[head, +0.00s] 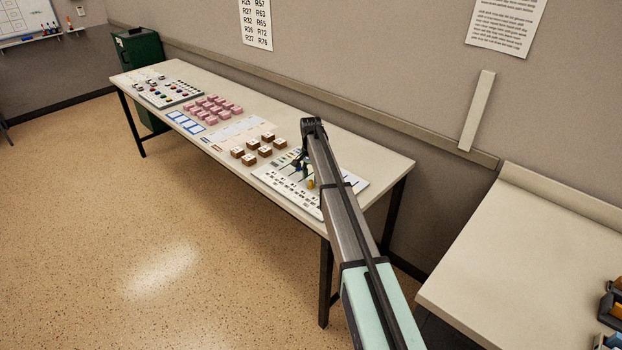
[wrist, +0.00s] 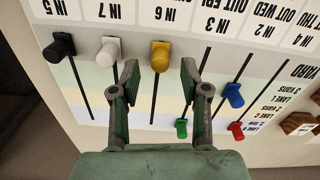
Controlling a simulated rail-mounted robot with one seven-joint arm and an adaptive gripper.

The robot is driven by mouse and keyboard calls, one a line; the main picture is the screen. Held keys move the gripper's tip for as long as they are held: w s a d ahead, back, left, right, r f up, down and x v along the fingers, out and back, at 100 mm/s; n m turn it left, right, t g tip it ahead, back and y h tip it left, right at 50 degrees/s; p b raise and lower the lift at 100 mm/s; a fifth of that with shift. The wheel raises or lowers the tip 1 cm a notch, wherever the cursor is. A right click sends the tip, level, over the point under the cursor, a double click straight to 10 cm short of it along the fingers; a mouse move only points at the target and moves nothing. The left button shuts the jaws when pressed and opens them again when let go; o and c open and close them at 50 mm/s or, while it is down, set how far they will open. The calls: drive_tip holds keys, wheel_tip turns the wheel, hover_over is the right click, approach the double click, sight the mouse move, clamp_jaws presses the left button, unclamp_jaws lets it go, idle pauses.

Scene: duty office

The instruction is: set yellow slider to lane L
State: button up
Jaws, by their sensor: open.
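The yellow slider (wrist: 160,56) sits at the label end of its slot, by the label IN 6, in the wrist view. Its dark slot runs down from it across pale green, yellow and blue bands. My gripper (wrist: 160,73) is open, with one finger on each side of the yellow slider and a visible gap to each. The slider panel (head: 273,179) lies on the long table in the head view, partly hidden by my arm. Printed words YARD and LANE L (wrist: 285,100) stand at the right of the panel in the wrist view, upside down.
A white slider (wrist: 109,50) and a black slider (wrist: 59,47) stand to the left. A green (wrist: 181,129), a blue (wrist: 233,95) and a red slider (wrist: 237,131) stand to the right. Brown blocks (head: 265,150) lie beside the panel on the table (head: 375,160).

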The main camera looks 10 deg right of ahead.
drive_tip(key=shift+f, duration=1.3)
clamp_jaws()
drive_tip(key=w+d, duration=0.1)
drive_tip(key=d, duration=0.1)
drive_tip(key=w+d, duration=0.2)
drive_tip(key=shift+w+d, duration=0.1)
unclamp_jaws()
wheel_tip(320, 180, up, 12)
